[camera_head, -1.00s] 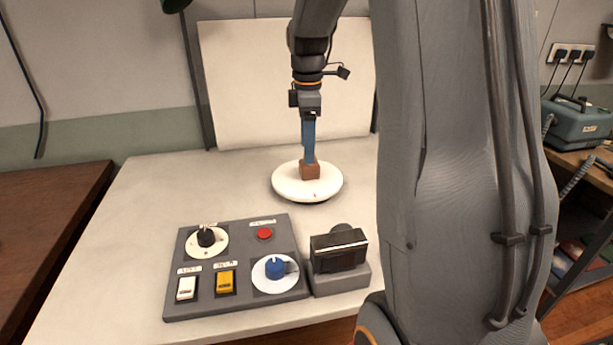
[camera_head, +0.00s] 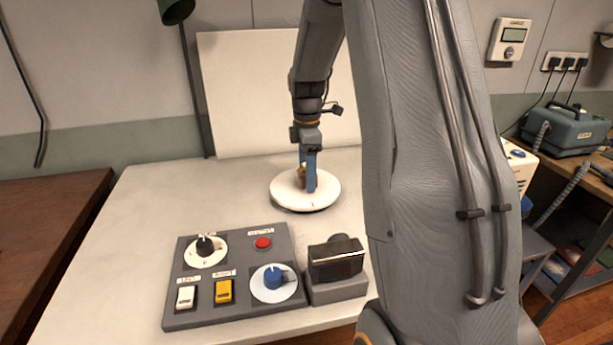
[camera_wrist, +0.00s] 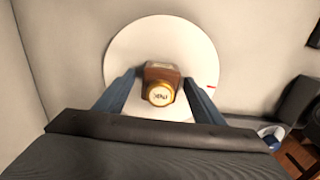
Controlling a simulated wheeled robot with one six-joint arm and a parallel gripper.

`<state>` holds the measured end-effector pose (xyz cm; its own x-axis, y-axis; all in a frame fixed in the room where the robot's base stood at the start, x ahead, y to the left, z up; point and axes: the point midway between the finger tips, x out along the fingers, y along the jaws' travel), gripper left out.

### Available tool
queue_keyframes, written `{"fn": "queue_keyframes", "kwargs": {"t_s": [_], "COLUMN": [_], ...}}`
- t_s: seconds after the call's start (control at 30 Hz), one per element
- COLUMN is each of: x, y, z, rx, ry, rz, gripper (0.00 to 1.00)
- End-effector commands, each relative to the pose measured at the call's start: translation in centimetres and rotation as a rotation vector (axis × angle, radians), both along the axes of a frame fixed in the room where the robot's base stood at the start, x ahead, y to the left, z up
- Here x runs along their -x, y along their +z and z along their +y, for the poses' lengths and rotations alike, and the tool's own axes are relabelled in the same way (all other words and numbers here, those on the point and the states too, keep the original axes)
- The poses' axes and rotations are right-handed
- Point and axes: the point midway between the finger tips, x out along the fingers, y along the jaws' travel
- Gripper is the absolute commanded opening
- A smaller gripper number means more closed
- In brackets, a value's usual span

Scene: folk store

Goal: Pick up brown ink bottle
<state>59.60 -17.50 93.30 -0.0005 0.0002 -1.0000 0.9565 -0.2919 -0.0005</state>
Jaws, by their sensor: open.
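The brown ink bottle (camera_wrist: 161,84) has a gold cap with a label and stands on a round white turntable (camera_wrist: 122,52). In the head view the bottle (camera_head: 301,176) is mostly hidden by my gripper's blue fingers, and the turntable (camera_head: 288,197) shows around it. My gripper (camera_wrist: 160,92) is open, with one finger on each side of the bottle in the wrist view. Gaps show between the fingers and the bottle. My gripper (camera_head: 308,172) also shows in the head view, pointing down over the turntable.
A grey control panel (camera_head: 237,250) with knobs, a red button and switches lies in front of the turntable. A small dark device (camera_head: 336,262) stands right of the panel. A white backboard (camera_head: 255,85) rises behind. The table's left side is clear.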

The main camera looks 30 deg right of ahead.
Motion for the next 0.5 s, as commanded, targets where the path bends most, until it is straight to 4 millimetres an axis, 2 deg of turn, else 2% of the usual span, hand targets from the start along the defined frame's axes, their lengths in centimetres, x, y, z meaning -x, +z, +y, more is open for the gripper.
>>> {"fn": "queue_keyframes", "kwargs": {"t_s": [0.13,0.4,0.5], "x": [-0.01,-0.01,-0.03], "y": [0.02,0.05,0.08], "z": [-0.01,0.00,-0.01], "rx": [0.000,0.000,0.000], "ry": [0.000,-0.001,0.000], "rz": [0.000,-0.001,-0.001], "gripper": [0.61,0.15,0.14]}}
